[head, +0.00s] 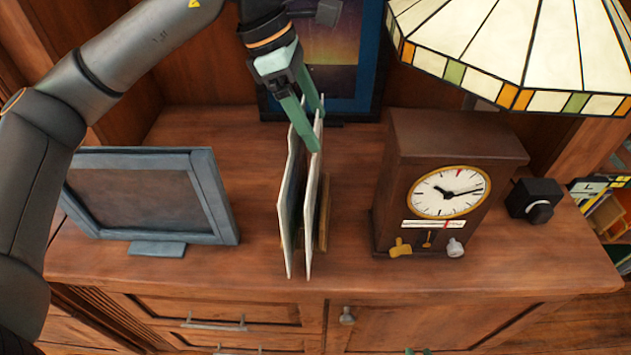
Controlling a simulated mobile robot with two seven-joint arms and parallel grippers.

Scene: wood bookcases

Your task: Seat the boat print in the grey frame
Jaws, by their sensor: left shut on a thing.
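The grey frame (215,185) stands at the left of the cabinet top on a small foot, with a plain dark brown panel inside. Two thin prints stand upright, nearly edge-on, in the middle: a left print (287,215) and a right print (312,200). Their pictures are too foreshortened to tell which has the boat. My left gripper (311,117) comes down from above and is shut on the top edge of a print.
A wooden rack (324,215) stands against the prints. A brown clock (420,145) and a stained-glass lamp (520,50) are to the right, with a small black box (534,200). A blue-framed picture (368,80) stands behind. Bare wood lies between grey frame and prints.

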